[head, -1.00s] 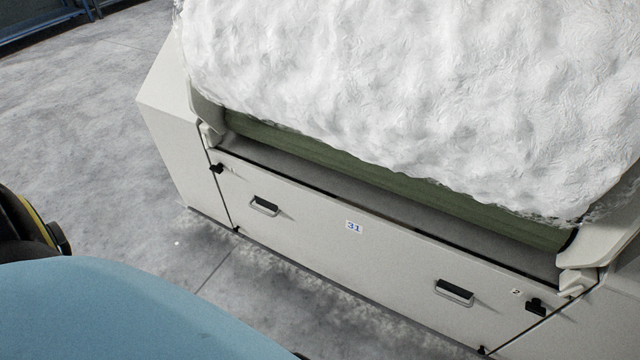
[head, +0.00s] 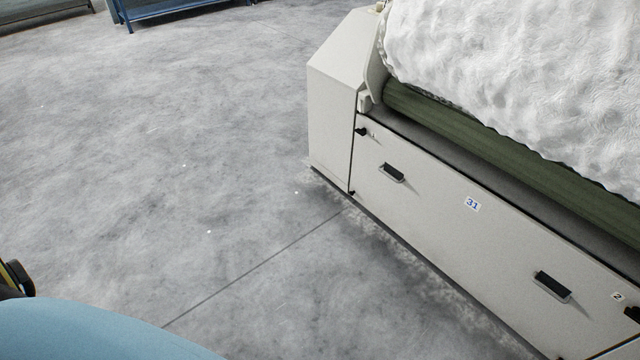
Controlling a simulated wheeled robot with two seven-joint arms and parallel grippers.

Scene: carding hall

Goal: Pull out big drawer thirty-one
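Drawer thirty-one (head: 450,245) is a wide pale grey front low on the machine at the right of the head view, with a small white label (head: 472,203) reading 31. It looks shut. It has two dark recessed handles, a left one (head: 392,172) and a right one (head: 552,286). A black latch (head: 361,131) is at its upper left corner. Another black latch (head: 633,314), beside a label 2 (head: 617,297), is at the right picture edge. Neither of my grippers is in view.
White fibre (head: 530,80) lies heaped above a green roller (head: 500,150) over the drawer. A pale side housing (head: 332,110) stands left of it. Grey concrete floor (head: 170,170) is open at the left and in front. A blue frame (head: 170,10) stands far back.

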